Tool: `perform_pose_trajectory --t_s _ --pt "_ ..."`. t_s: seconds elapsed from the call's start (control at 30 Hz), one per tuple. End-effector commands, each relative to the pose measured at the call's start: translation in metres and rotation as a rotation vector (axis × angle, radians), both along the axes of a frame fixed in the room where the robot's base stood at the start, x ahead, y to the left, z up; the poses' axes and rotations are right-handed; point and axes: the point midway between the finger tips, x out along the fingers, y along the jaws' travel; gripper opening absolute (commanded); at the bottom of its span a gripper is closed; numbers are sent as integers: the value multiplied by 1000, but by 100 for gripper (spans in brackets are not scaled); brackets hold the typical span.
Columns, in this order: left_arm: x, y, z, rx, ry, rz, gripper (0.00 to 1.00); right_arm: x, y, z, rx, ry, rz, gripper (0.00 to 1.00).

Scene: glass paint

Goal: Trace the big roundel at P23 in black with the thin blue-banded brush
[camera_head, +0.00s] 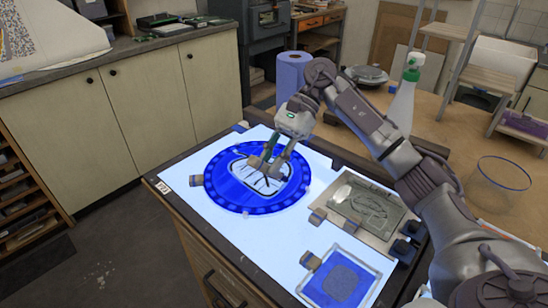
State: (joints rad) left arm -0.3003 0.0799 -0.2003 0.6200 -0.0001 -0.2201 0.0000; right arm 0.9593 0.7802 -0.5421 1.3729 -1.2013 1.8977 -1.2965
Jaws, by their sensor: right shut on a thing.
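The big round blue roundel (215,186) with a pale middle lies flat on the lit white table top (190,228). A small tag (164,187) sits at the table's left edge, with its marking too small to read surely. My right gripper (270,170) reaches down over the upper right of the roundel's pale middle. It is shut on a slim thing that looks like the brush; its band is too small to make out. Dark lines show on the pale middle below the fingers. I cannot tell whether the tip touches the glass. My left gripper is out of view.
A framed grey panel (389,227) and a square blue glass piece (341,283) lie to the right, with small brown blocks and dark cubes (402,250) near them. A paper roll (290,78) and a spray bottle (405,95) stand behind.

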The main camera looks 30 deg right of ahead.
Motion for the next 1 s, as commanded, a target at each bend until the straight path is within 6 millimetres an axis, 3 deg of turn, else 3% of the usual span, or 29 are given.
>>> perform_pose_trajectory --t_s 1.0 --pt "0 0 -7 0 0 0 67 -18 33 2 0 2 1 0"
